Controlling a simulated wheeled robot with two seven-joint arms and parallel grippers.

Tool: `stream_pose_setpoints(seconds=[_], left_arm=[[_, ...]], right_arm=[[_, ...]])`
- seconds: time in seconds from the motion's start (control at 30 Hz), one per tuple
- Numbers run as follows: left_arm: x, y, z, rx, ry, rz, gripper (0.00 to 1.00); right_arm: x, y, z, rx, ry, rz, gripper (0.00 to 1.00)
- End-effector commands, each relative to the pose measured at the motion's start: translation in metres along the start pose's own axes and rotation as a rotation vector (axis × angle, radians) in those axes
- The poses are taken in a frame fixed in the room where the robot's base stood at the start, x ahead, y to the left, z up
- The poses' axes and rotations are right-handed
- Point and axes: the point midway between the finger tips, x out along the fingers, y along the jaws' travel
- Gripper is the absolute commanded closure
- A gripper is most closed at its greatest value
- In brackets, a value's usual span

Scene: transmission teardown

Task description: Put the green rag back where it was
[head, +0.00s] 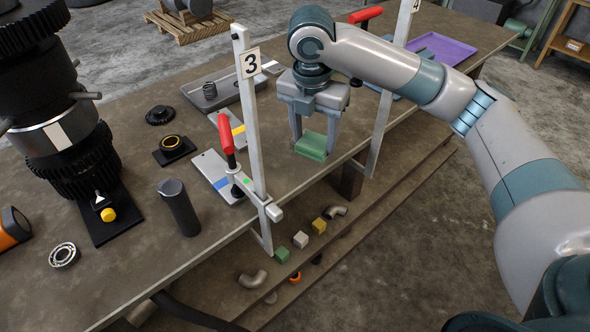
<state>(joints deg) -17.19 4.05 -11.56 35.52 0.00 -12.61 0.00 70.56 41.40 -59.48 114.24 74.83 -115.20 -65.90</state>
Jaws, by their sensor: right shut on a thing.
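The green rag (312,146) is a small folded pad at the front part of the workbench, between the two white posts. My right gripper (314,143) points down over it and is shut on it, with a finger at each side. I cannot tell whether the rag touches the bench top or hangs just above it. My left gripper is not in view.
A white post with a number 3 sign (250,63) and a red-handled clamp (226,137) stand left of the rag. Another post (383,120) stands right. A grey tray (193,91), purple tray (470,52) and dark gear assembly (55,130) are on the bench (130,240). Coloured cubes (300,239) lie below.

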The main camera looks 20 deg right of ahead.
Motion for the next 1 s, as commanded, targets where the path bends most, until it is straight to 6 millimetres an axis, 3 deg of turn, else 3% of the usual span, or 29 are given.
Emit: stream_pose_setpoints(seconds=[0.57,0.77,1.0], left_arm=[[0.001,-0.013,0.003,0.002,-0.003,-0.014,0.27],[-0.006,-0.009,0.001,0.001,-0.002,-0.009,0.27],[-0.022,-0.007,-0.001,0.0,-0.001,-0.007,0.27]], right_arm=[[0.002,-0.001,-0.004,-0.04,0.002,0.007,0.67],[0.015,0.022,-0.003,-0.039,0.003,0.005,0.67],[0.041,0.066,-0.001,-0.039,0.003,0.004,0.67]])
